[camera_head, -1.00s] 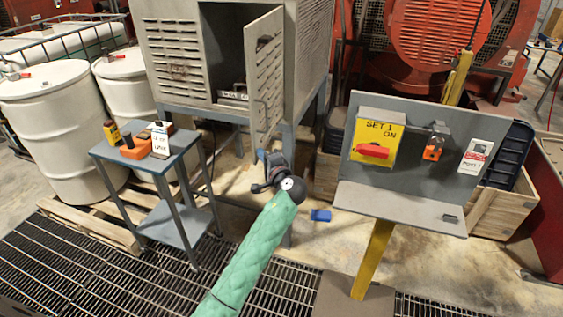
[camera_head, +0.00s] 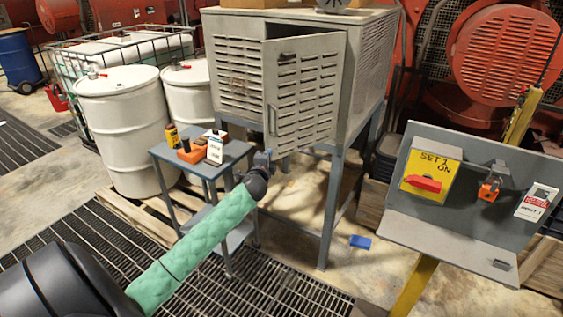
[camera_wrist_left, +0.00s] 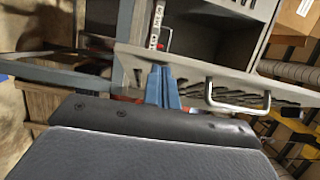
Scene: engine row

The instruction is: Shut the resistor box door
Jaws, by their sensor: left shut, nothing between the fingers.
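The resistor box (camera_head: 235,75) is a grey louvred cabinet on legs. Its slatted door (camera_head: 310,95), hinged at the right, stands ajar, its free left edge out from the front. A dark gap shows above it. In the left wrist view the door (camera_wrist_left: 205,75) is seen near edge-on with its bar handle (camera_wrist_left: 238,106), and the dark inside of the box (camera_wrist_left: 215,42) is still visible. My left gripper (camera_head: 266,156) is at the door's lower free corner. Its blue fingers (camera_wrist_left: 162,85) are together and empty, close to the door edge; contact is unclear.
A small table (camera_head: 237,151) with orange and white devices stands left of my left gripper. A panel stand (camera_head: 405,215) with a red switch is at the right. A blue block (camera_head: 360,242) lies on the floor. White drums (camera_head: 120,125) stand behind the table.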

